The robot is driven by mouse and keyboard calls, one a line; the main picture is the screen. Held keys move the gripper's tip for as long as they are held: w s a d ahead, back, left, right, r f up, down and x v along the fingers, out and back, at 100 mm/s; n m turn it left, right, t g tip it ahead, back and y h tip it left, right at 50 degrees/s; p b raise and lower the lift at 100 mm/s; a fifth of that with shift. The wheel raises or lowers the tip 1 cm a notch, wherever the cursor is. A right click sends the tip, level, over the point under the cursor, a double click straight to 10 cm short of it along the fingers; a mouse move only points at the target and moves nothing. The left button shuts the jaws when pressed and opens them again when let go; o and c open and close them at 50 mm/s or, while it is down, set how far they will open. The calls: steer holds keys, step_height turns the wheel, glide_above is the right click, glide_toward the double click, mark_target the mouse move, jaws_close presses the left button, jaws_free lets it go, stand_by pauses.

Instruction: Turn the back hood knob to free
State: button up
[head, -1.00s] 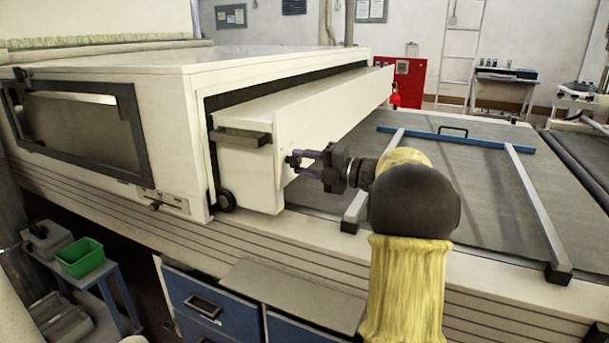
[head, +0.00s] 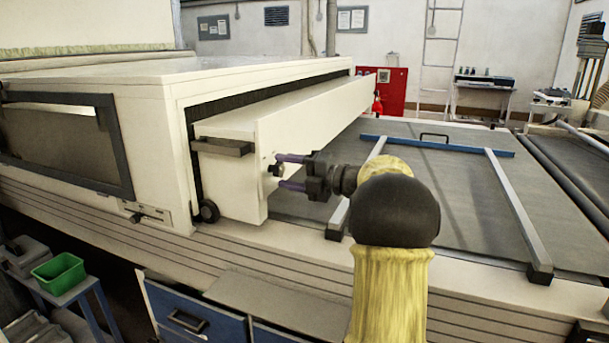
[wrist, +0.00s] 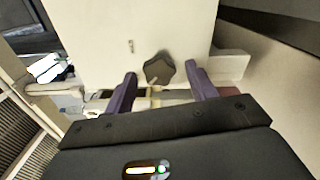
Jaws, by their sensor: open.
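The back hood knob is a dark, lobed knob (wrist: 158,68) on the white hood panel in the wrist view. In the head view the knob (head: 276,168) shows small at the near end of the white hood (head: 310,121). My gripper (head: 281,171) is open in front of that panel, its two purple fingers one above the other in the head view. In the wrist view my gripper (wrist: 162,78) has a finger on each side of the knob, with clear gaps. I cannot tell how deep the fingertips reach. A small mark (wrist: 130,46) is on the panel beside the knob.
A dark handle block (head: 222,147) and black wheel (head: 209,211) are at the hood's near end. The white tunnel body (head: 150,150) stands left. A flat grey bed with a blue-barred frame (head: 437,145) lies right. Blue drawers (head: 195,318) are below.

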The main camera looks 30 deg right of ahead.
steer(key=v, duration=1.7)
steer(key=shift+p, duration=0.45)
steer(key=shift+d+f, duration=0.1)
steer(key=shift+d, duration=0.05)
